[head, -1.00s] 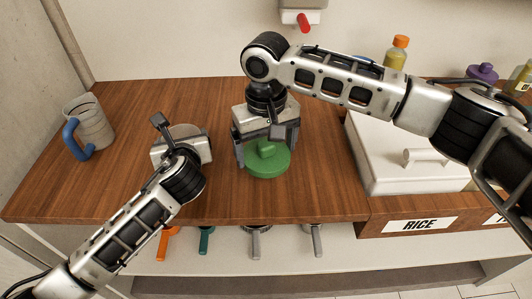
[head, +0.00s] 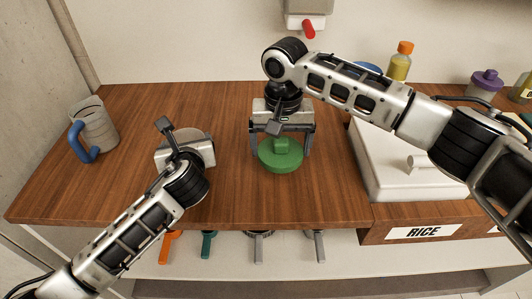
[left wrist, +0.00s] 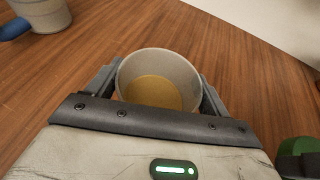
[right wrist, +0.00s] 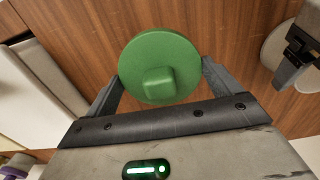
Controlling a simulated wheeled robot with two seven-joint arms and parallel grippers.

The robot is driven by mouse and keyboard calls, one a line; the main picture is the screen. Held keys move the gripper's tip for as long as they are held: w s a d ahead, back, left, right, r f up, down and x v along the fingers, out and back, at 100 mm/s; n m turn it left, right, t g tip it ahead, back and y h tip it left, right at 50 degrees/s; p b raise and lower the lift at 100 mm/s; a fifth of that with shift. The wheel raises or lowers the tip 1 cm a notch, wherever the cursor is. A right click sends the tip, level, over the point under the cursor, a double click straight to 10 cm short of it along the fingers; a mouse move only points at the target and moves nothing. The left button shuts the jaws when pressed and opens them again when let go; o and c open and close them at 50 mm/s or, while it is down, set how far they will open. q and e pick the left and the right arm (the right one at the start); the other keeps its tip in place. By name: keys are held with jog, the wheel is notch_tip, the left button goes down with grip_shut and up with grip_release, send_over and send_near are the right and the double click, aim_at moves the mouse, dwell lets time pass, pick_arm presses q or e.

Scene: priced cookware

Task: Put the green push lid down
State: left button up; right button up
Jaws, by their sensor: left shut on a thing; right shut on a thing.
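The green push lid (head: 279,163) is a round disc with a square knob on top; it also shows in the right wrist view (right wrist: 158,55). My right gripper (head: 281,147) is shut on it, with its fingers at opposite sides of the rim. The lid is over the wooden counter; I cannot tell whether it touches the surface. My left gripper (left wrist: 158,82) is shut on a pale round container (left wrist: 158,65) with a yellowish inside. In the head view my left arm and gripper hide most of that container.
A grey mug (head: 98,125) with a blue handle stands at the left of the wooden counter (head: 230,200). A white lidded bin (head: 400,180) labelled RICE is at the right. Bare counter lies between the two grippers. Several coloured handles hang below the front edge.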

aim_at(280, 161)
jog(key=shift+f, duration=2.5)
jog(key=o, duration=0.7)
jog(key=shift+f, duration=0.1)
notch_tip(280, 161, up, 12)
jog(key=shift+r, duration=0.15)
